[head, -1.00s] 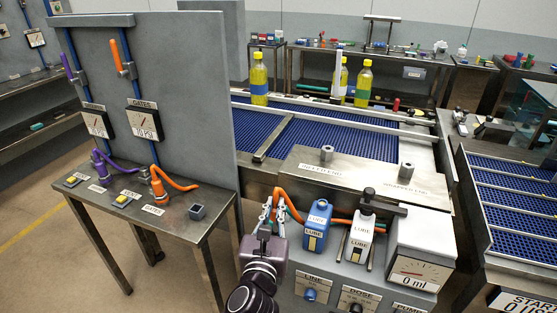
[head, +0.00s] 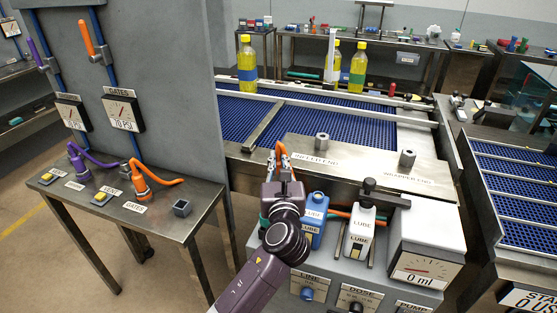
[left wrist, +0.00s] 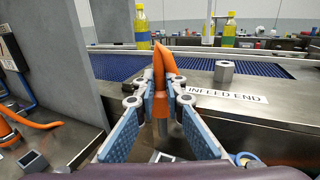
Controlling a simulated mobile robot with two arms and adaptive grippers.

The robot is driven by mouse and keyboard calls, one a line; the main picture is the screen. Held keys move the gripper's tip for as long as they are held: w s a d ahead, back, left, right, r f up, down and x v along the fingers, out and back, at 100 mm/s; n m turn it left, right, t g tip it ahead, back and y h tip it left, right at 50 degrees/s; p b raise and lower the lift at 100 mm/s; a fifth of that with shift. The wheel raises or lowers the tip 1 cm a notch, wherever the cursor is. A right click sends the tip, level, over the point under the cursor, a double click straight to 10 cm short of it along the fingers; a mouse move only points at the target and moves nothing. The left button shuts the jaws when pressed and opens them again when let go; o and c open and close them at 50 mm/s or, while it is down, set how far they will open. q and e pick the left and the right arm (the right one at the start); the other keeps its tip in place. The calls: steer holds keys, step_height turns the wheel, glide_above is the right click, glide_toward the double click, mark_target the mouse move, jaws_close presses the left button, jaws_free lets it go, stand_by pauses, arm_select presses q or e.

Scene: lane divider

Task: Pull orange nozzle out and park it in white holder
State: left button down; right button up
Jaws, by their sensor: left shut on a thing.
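My left gripper (head: 280,168) is shut on the orange nozzle (head: 277,151). A white block labelled LUBE (head: 360,230), apparently the white holder, stands on the console to the right of the gripper. A blue LUBE block (head: 314,226) stands between them, partly hidden by my arm. My right gripper is not in view.
An orange hose (head: 342,213) runs behind the blue and white blocks. A dial box (head: 428,245) reading 0 ml is right of the white block. The metal infeed plate (head: 345,158) lies just behind. A side table (head: 80,205) at left carries another orange hose fitting (head: 142,185).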

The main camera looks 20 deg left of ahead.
arm_select(q)
steer(key=shift+r+p, duration=0.1)
steer(key=shift+p, duration=0.2)
steer(key=shift+f, duration=0.25)
steer(key=shift+s+f+b, duration=0.1)
steer(key=shift+f+b, duration=0.65)
steer(key=shift+f, duration=0.2)
step_height(320, 180, down, 4)
steer(key=shift+r+b, duration=0.25)
steer(key=shift+b, duration=0.75)
steer(key=shift+p, duration=0.4)
